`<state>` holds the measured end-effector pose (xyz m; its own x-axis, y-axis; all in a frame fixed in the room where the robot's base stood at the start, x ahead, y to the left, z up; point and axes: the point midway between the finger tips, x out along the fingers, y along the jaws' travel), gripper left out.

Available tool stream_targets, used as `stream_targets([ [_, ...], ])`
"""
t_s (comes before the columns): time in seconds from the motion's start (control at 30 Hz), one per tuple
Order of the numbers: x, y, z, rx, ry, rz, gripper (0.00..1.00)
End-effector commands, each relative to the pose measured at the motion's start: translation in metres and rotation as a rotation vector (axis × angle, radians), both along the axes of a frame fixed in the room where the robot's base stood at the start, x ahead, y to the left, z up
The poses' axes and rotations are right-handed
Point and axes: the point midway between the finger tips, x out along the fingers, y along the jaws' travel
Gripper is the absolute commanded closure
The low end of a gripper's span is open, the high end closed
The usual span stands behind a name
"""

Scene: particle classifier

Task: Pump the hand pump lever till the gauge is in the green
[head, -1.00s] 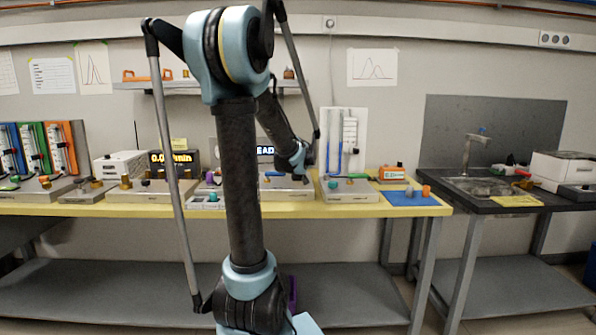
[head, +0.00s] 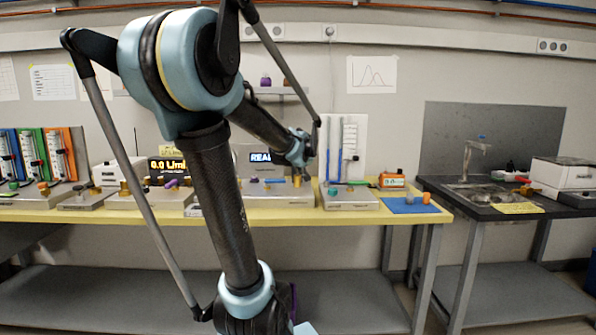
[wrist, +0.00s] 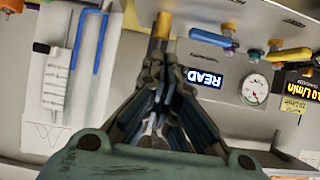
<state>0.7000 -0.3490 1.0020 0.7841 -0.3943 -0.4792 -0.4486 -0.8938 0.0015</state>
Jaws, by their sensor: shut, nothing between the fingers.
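My gripper (wrist: 165,110) is shut and empty, its fingers together in the wrist view. In the head view my gripper (head: 304,158) is above the middle bench, over the grey box with the READ display (head: 261,157). I cannot tell for certain which part is the pump lever.
A board with blue tubing and a syringe (head: 341,145) stands right of the gripper. A blue mat (head: 408,205) with small parts lies at the bench's right end. Yellow-edged instruments, including a flow display (head: 168,164), crowd the left. A sink (head: 470,190) is on the separate right bench.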

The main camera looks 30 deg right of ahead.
Motion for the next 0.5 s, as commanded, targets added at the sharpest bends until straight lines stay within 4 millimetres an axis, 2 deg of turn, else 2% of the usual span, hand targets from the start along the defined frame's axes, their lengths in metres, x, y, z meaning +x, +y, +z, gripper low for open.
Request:
stream_targets([
  [0.2,-0.02,0.01,0.011,-0.001,-0.001,-0.001,1.0],
  [0.5,-0.032,0.016,0.017,0.0,0.0,0.0,1.0],
])
